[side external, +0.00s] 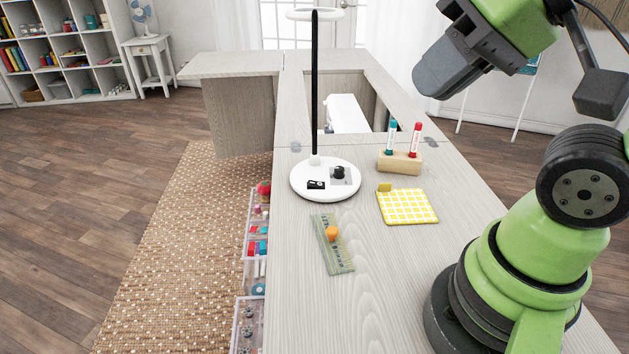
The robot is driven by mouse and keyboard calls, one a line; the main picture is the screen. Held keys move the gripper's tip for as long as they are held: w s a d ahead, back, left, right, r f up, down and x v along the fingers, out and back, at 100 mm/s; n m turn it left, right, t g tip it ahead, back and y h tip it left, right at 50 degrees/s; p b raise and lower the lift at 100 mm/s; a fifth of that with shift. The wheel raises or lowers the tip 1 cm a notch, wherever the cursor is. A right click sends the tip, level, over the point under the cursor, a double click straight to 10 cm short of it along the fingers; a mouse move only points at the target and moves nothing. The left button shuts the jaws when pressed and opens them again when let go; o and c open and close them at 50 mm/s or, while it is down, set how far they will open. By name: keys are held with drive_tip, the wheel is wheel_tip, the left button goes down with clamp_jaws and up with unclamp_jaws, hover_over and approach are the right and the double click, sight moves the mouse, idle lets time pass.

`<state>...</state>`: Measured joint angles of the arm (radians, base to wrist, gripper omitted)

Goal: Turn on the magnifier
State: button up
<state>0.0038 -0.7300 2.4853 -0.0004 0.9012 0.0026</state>
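The magnifier (315,85) stands on the cabinet top, with a black upright pole and a pale ring head at the top. Its round white base (325,192) carries a small black rocker switch (316,185) and a black knob (339,172) on a grey plate. I cannot tell from the ring whether the lamp is lit. My gripper (440,85) is high at the upper right, well above and to the right of the magnifier's base, touching nothing. Its fingers are seen edge-on, so their opening is unclear.
A wooden holder (400,162) with a teal and a red marker stands right of the base. Open drawers (250,312) line the left edge. The front tabletop is clear.

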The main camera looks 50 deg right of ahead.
drive_tip(key=shift+m+g, duration=0.7)
drive_tip(key=shift+g, duration=0.1)
drive_tip(key=w, duration=0.2)
drive_tip(key=w+d, duration=0.1)
drive_tip(key=w, duration=0.3)
drive_tip(key=shift+w+d+r, duration=0.2)
drive_tip(key=shift+w+d, duration=0.15)
drive_tip(key=shift+w, duration=0.05)
clamp_jaws()
drive_tip(key=m+g, duration=0.4)
hover_over(308, 184)
drive_tip(key=s+d, duration=0.2)
drive_tip(key=s, duration=0.1)
drive_tip(key=s+d+f+x, duration=0.1)
drive_tip(key=s+d+x, duration=0.15)
drive_tip(key=x, duration=1.25)
drive_tip(key=shift+w+r+h, duration=0.3)
drive_tip(key=f, duration=0.4)
drive_tip(key=w+a+f, duration=0.1)
drive_tip(key=f, duration=0.4)
drive_tip(key=w+a+f, duration=0.1)
drive_tip(key=f, duration=0.3)
drive_tip(key=shift+f, duration=0.35)
